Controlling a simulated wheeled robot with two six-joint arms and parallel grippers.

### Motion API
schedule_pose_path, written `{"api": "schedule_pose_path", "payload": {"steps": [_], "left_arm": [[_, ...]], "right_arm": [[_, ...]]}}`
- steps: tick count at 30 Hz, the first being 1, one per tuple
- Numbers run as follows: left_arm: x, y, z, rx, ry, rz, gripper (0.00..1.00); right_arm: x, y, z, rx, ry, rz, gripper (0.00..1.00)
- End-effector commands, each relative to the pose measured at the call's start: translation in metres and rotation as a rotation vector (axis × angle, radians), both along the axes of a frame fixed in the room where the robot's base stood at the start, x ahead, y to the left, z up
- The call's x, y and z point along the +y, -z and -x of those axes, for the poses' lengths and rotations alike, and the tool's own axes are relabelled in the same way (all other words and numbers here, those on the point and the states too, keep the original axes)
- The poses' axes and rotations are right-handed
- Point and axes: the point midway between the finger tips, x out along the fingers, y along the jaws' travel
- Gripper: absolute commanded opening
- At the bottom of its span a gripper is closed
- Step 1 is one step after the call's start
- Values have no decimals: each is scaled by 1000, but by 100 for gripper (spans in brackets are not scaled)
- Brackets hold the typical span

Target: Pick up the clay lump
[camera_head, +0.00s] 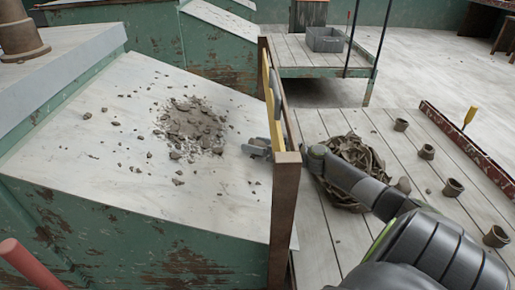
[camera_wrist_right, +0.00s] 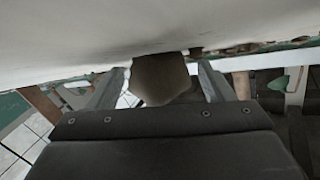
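A grey-brown clay lump (camera_wrist_right: 160,78) shows in the right wrist view, between the two fingers of my right gripper (camera_wrist_right: 162,84) and against the white surface. The fingers are spread, with narrow gaps seen beside the lump; firm contact cannot be made out. In the head view my right gripper (camera_head: 258,149) is low over the right side of the white sloped board (camera_head: 120,185), right of a heap of broken clay trimmings (camera_head: 190,125). The upright wooden frame partly hides my right forearm and wrist, and I cannot make out the lump there. My left gripper is not in view.
The upright wooden frame (camera_head: 285,210) stands along the board's right edge, close to my right arm. The board's lower left is mostly clear.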

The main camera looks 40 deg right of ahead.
Motion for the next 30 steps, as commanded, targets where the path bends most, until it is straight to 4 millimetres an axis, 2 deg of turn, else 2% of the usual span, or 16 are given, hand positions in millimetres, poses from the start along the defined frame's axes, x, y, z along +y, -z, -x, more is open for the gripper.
{"api": "schedule_pose_path", "payload": {"steps": [1,9,11,19,25,30], "left_arm": [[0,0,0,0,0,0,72],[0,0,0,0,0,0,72],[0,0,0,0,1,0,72],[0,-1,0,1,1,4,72],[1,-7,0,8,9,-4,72],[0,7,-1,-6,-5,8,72]], "right_arm": [[0,0,0,0,0,0,68],[0,0,0,0,0,0,32],[0,0,0,0,0,0,26],[0,-2,0,0,0,1,26],[0,-19,0,-1,-1,3,26],[-7,-11,15,0,0,4,26]]}}
